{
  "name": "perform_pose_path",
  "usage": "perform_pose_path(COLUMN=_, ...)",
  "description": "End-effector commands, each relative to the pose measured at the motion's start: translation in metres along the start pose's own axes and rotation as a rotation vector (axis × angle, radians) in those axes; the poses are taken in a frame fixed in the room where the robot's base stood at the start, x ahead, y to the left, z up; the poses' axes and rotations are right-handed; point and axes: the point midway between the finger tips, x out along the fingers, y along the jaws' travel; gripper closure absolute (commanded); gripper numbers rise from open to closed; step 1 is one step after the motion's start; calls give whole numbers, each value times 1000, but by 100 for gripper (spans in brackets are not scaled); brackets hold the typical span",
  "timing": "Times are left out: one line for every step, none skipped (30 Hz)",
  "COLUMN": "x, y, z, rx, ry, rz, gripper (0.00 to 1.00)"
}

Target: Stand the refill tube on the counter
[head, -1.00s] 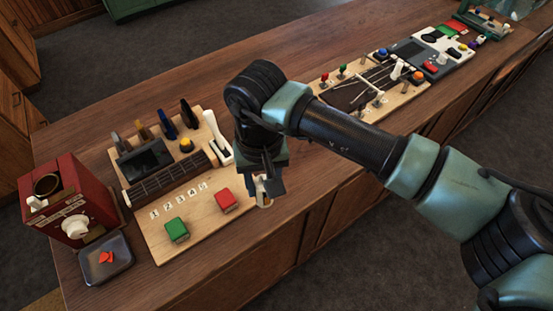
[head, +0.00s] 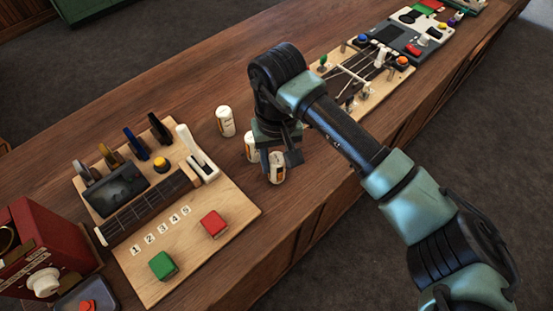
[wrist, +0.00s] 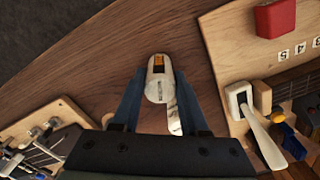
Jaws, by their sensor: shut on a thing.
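My gripper (head: 276,158) is shut on a white refill tube (head: 277,174) with an orange-brown label, near the front edge of the wooden counter (head: 330,185). The tube looks close to upright in the head view; I cannot tell whether its base touches the counter. In the wrist view the held tube (wrist: 158,84) shows between the two fingertips. A second similar white tube (head: 250,146) stands just behind my gripper, partly hidden by it. A third (head: 226,122) stands upright farther back to the left, apart from my gripper.
A wooden board (head: 190,235) with a red button (head: 213,223), a green button (head: 163,265) and a white lever lies to the left. Another control board (head: 322,77) lies beyond my arm. A red machine (head: 40,250) stands at far left. Bare counter lies behind the tubes.

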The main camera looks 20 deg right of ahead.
Motion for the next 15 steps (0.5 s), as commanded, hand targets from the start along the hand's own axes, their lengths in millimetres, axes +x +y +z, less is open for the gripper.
perform_pose_path(x=5, y=-1, z=0, rx=1, ry=-1, rz=-2, gripper=100)
perform_pose_path(x=8, y=-1, z=0, rx=1, ry=-1, rz=-2, gripper=100)
perform_pose_path(x=10, y=-1, z=0, rx=0, ry=-1, rz=-1, gripper=100)
perform_pose_path(x=11, y=0, z=0, rx=-1, ry=0, rz=0, gripper=100)
perform_pose_path(x=12, y=0, z=0, rx=-1, ry=0, rz=1, gripper=100)
perform_pose_path(x=12, y=0, z=0, rx=-1, ry=1, rz=1, gripper=100)
perform_pose_path(x=12, y=0, z=0, rx=-1, ry=1, rz=1, gripper=100)
perform_pose_path(x=12, y=0, z=0, rx=-1, ry=1, rz=1, gripper=100)
perform_pose_path(x=12, y=0, z=0, rx=-1, ry=1, rz=1, gripper=100)
perform_pose_path(x=12, y=0, z=0, rx=-1, ry=1, rz=1, gripper=100)
perform_pose_path(x=12, y=0, z=0, rx=-1, ry=1, rz=1, gripper=100)
perform_pose_path(x=13, y=0, z=0, rx=-1, ry=1, rz=1, gripper=100)
perform_pose_path(x=14, y=0, z=0, rx=-1, ry=1, rz=1, gripper=100)
perform_pose_path(x=15, y=0, z=0, rx=-1, ry=2, rz=1, gripper=100)
perform_pose_path(x=16, y=0, z=0, rx=-1, ry=2, rz=1, gripper=100)
